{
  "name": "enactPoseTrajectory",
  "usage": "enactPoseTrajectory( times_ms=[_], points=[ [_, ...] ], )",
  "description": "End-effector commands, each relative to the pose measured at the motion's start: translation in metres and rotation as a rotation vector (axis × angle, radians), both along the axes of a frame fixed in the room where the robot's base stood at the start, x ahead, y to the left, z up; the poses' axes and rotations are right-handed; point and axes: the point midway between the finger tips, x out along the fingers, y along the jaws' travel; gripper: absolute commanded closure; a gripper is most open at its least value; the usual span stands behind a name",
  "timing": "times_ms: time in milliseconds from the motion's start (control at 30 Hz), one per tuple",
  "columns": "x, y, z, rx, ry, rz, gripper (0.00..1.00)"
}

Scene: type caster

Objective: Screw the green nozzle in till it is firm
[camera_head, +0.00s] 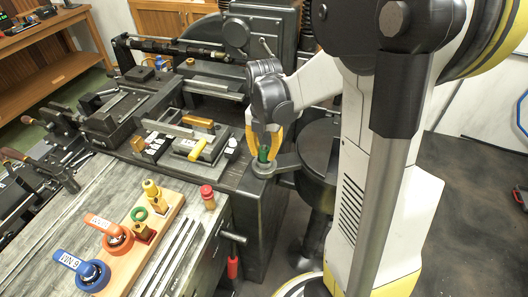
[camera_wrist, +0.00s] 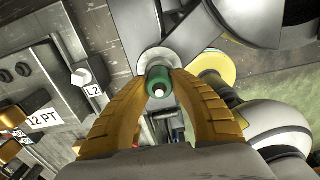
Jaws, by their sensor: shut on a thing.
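The green nozzle (camera_head: 264,153) stands at a round grey socket (camera_head: 263,168) on the corner of the dark machine. My gripper (camera_head: 263,143) is above it with its yellow fingers shut around the nozzle. In the wrist view the green nozzle (camera_wrist: 158,84) sits between the tips of my two ridged yellow fingers (camera_wrist: 158,88). How deep the nozzle sits is hidden.
A wooden block (camera_head: 159,222) with brass parts, a green ring (camera_head: 139,214), and orange (camera_head: 107,228) and blue (camera_head: 82,268) tagged tools lies on the grey bench. A red-topped part (camera_head: 207,195) stands nearby. A yellow-handled tool (camera_head: 197,150) lies on the machine left of my gripper.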

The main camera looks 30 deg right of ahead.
Motion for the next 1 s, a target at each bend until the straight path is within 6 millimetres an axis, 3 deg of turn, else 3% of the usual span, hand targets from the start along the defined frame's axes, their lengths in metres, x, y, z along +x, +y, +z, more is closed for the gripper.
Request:
enactPoseTrajectory(
  times_ms=[67, 267, 300, 367, 767, 1000],
  points=[
    [0.0, 0.0, -0.001, 0.0, 0.001, -0.085, 1.0],
    [0.001, 0.001, -0.002, 0.002, 0.002, -0.55, 1.0],
    [0.001, 0.001, -0.001, 0.002, 0.002, -0.602, 0.72],
    [0.001, 0.001, -0.001, 0.002, 0.002, -0.592, 0.54],
    [0.002, 0.001, 0.006, 0.001, 0.001, -0.589, 0.53],
    [0.001, 0.001, 0.053, 0.001, 0.001, -0.589, 0.53]
  ],
)
